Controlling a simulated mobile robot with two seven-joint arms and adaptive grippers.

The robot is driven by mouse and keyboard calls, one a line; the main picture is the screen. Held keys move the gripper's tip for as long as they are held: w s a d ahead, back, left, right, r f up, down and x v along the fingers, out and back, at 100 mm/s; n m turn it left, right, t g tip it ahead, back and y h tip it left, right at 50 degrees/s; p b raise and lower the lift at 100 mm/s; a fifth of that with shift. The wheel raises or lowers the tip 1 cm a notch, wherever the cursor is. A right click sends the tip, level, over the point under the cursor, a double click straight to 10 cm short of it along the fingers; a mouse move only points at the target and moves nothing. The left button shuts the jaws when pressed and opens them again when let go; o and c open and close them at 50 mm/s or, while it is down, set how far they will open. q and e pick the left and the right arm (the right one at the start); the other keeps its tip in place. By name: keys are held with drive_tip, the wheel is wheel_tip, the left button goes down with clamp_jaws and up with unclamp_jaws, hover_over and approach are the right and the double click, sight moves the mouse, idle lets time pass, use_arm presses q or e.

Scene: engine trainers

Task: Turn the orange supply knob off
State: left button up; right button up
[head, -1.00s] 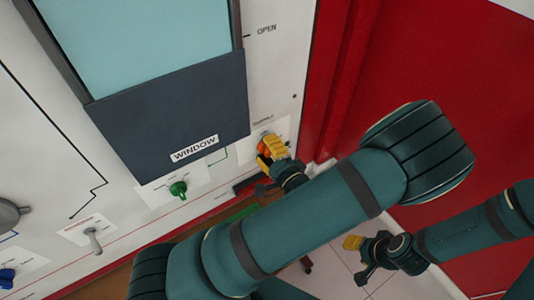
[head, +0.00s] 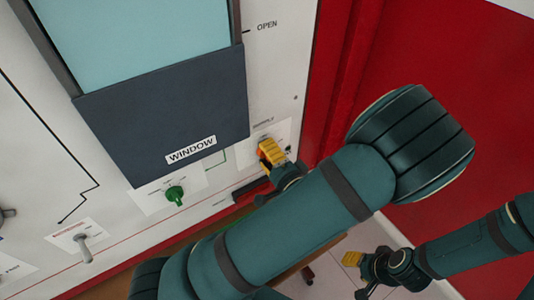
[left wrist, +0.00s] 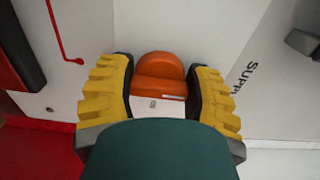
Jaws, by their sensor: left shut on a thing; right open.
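The orange supply knob (left wrist: 158,70) sits between the yellow-padded fingers of my left gripper (left wrist: 160,88) in the left wrist view. The fingers are shut on it, one on each side. Part of the word "SUPPLY" shows on the white panel beside it. In the head view my left gripper (head: 271,157) is at the lower right of the panel, and its fingers hide most of the knob. My right gripper (head: 371,272) is open and empty, away from the panel at the lower right.
The white panel (head: 268,75) carries a dark "WINDOW" cover (head: 165,115), a green knob (head: 175,195) and a metal toggle lever (head: 83,248) left of the supply knob. A red wall (head: 400,60) stands to the right. My left arm crosses in front of the lower panel.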

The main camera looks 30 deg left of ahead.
use_arm(q)
drive_tip(key=o, duration=1.2)
drive_tip(key=v, duration=1.2)
